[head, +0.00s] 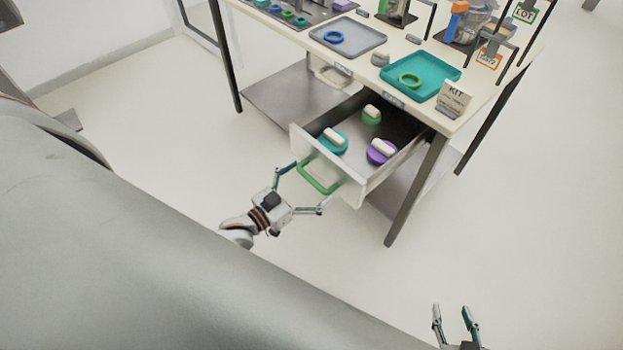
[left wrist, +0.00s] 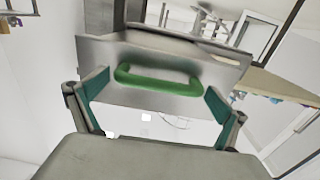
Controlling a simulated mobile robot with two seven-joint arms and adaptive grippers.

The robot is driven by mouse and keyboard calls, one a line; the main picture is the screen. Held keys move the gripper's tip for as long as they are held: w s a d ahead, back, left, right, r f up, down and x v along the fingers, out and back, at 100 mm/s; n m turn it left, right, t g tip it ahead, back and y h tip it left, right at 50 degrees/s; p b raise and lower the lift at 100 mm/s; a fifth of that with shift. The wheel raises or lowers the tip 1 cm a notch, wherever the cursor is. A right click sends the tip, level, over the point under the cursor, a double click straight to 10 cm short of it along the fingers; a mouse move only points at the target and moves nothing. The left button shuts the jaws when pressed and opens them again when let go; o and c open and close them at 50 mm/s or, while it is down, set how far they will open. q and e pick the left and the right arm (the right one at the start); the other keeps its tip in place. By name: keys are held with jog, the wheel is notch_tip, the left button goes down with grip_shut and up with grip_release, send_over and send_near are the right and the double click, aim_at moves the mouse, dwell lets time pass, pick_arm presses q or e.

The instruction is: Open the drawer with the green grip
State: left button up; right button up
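The drawer (head: 355,186) with the green grip (head: 318,177) is pulled out from under the table and stands open. Inside it lie a green, a teal and a purple round piece, each with a pale block on it. My left gripper (head: 308,187) is in front of the drawer with its fingers spread wide. In the left wrist view the green grip (left wrist: 158,80) lies between and beyond the open fingers (left wrist: 158,108), with no finger seen closed on it. My right gripper (head: 452,312) is at the bottom edge of the head view, fingers apart, empty and away from the drawer.
The floor in front is clear.

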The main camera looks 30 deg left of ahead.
pick_arm(q)
jog(key=shift+s, duration=0.1)
jog(key=v, duration=1.1)
jog(key=shift+s+a, duration=0.15)
jog(key=shift+s, duration=0.25)
jog(key=s+d+f+g+y, duration=0.1)
jog(key=s+d+f+g, duration=0.1)
jog(key=d+g, duration=0.1)
jog(key=s+d+f+g+y, duration=0.2)
jog(key=d+f+g, duration=0.1)
jog(key=d, duration=0.3)
jog(key=shift+s+d, duration=0.25)
jog(key=shift+s, duration=0.05)
